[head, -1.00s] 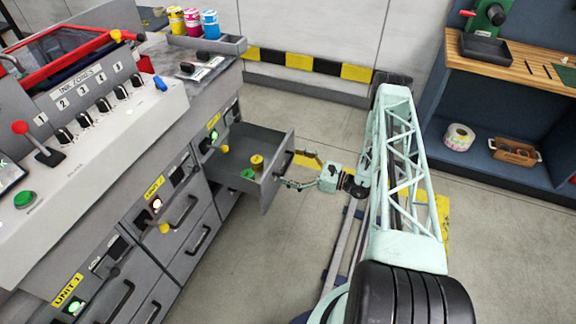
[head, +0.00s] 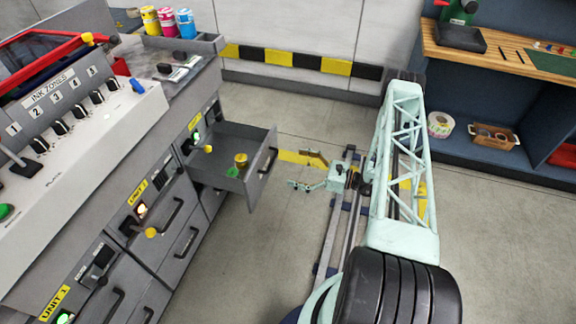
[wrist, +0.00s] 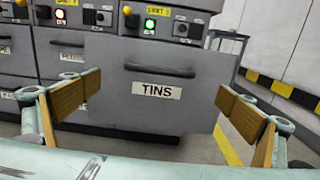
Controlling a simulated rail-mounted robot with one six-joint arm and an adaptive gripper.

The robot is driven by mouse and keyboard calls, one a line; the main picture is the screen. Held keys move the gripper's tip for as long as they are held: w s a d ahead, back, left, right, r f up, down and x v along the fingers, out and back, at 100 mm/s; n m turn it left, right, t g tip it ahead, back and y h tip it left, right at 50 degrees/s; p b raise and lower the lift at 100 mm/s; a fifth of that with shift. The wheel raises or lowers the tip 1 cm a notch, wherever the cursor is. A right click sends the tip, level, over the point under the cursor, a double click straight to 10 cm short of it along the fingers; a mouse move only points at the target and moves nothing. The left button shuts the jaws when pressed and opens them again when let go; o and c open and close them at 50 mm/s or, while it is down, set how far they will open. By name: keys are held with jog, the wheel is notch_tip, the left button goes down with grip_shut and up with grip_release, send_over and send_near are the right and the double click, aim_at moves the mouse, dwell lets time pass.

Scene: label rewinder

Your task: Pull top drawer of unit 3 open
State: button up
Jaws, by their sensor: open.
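The top drawer (head: 262,172) of unit 3 stands pulled out from the grey cabinet in the head view. A yellow-brown tin (head: 241,160) and a green item (head: 232,171) show inside it. In the wrist view the drawer front (wrist: 205,105) carries a "TINS" label (wrist: 157,91) and a dark bar handle (wrist: 160,70). My gripper (head: 303,171) is open and empty, to the right of the drawer front and apart from the handle. In the wrist view its two wood-coloured finger pads (wrist: 158,105) spread either side of the drawer front.
Unit 2's drawers (head: 172,215) and unit 1's drawers (head: 115,300) are shut along the cabinet. A yellow knob (head: 208,149) sticks out beside unit 3's green light. A workbench (head: 500,60) stands at the right. Floor between drawer and rail is clear.

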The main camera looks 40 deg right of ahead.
jog(key=shift+v, duration=0.8)
